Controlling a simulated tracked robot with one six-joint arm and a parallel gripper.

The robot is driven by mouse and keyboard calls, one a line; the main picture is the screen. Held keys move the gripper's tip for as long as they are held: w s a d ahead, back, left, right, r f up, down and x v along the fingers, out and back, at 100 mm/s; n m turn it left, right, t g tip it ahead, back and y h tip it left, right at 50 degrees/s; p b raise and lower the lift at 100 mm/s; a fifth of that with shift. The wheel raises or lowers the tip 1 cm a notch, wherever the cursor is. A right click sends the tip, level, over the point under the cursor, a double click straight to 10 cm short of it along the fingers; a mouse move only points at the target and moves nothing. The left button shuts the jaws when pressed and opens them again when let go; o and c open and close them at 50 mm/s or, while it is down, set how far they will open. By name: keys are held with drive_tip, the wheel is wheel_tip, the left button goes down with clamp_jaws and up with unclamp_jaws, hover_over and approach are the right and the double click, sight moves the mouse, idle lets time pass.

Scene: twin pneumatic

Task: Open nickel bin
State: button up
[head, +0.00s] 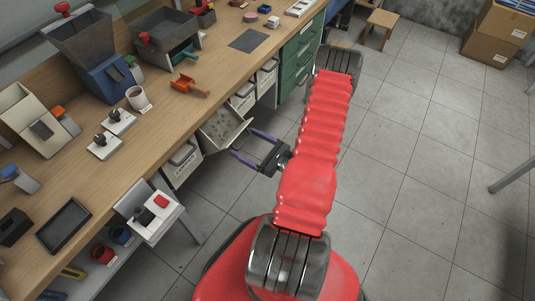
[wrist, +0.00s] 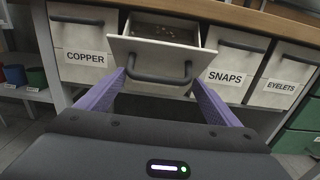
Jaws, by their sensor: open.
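A white bin (head: 221,126) under the bench is pulled out and tilted open, with small pieces inside. In the wrist view this open bin (wrist: 158,46) sits between the COPPER bin (wrist: 84,42) and the SNAPS bin (wrist: 232,62). No label shows on it, so I cannot read its name. Its dark handle (wrist: 150,79) crosses the lower front. My gripper (head: 241,141) is open, its two purple fingers pointing at the bin front. In the wrist view the fingers of my gripper (wrist: 158,82) stand either side of the handle; I cannot tell whether they touch the bin.
The EYELETS bin (wrist: 286,75) is closed at the right, and green drawers (head: 298,55) lie beyond it. The wooden bench top (head: 155,125) above holds hoppers, an orange scoop (head: 187,86) and a cup (head: 138,98). A small white shelf (head: 152,215) juts out nearer me.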

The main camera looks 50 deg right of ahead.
drive_tip(key=s+d, duration=0.1)
drive_tip(key=s, duration=1.2)
drive_tip(key=shift+d, duration=0.25)
idle(0.4)
